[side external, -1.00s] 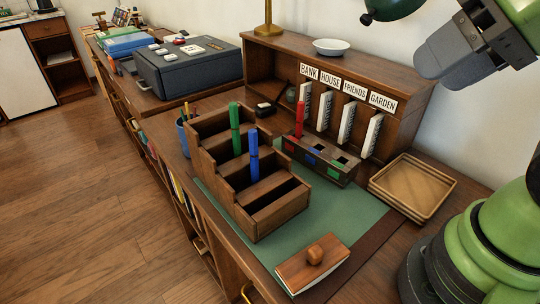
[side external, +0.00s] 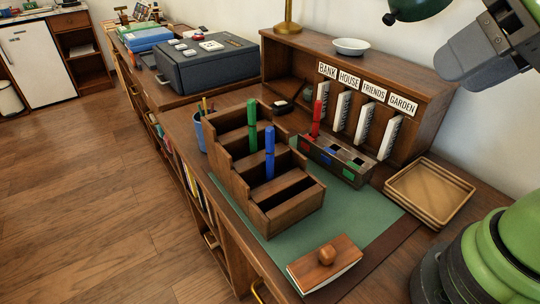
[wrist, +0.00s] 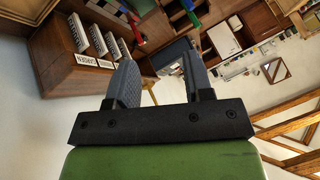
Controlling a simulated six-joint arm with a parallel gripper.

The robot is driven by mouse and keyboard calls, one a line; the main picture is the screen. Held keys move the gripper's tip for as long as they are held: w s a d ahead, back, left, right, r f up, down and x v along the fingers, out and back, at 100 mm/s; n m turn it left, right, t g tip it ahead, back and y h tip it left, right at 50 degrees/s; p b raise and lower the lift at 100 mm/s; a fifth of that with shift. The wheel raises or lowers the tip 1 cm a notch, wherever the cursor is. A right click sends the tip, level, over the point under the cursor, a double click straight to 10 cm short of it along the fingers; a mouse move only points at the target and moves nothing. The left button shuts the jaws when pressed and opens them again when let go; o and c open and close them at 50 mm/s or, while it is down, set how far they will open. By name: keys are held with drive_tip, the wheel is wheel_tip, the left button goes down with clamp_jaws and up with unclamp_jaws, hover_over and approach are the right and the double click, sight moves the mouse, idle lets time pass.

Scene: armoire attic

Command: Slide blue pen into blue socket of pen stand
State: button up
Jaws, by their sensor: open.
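The blue pen (side external: 269,155) stands upright in a lower tier of the stepped wooden organizer (side external: 290,218) on the desk. The pen stand (side external: 335,165) is a low dark block to its right, with red, blue and green markings. Its blue-marked socket (side external: 333,156) is in the middle and looks empty. A red pen (side external: 317,118) stands at its red-marked end. My gripper (wrist: 160,70) is open and empty in the wrist view. In the side view it is high at the upper right, far from both pen and stand, with its fingertips partly unclear.
A green pen (side external: 252,126) stands behind the blue one in the organizer. A letter rack (side external: 430,95) rises behind the stand. Wooden trays (side external: 430,190) lie right, and a wooden blotter (side external: 325,264) lies in front. The green mat (side external: 365,212) between them is clear.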

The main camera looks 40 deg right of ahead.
drive_tip(key=w+a+f+n+t, duration=0.1)
drive_tip(key=w+a+n, duration=0.1)
drive_tip(key=w+n, duration=0.55)
drive_tip(key=n+t+h, duration=0.2)
drive_tip(key=n+t, duration=0.4)
drive_tip(key=n, duration=2.6)
hover_over(273, 153)
drive_tip(key=s, duration=0.4)
wheel_tip(273, 153, down, 12)
drive_tip(key=f, duration=0.1)
wheel_tip(273, 153, down, 6)
drive_tip(key=shift+x, duration=2.55)
drive_tip(key=shift+r, duration=0.1)
clamp_jaws()
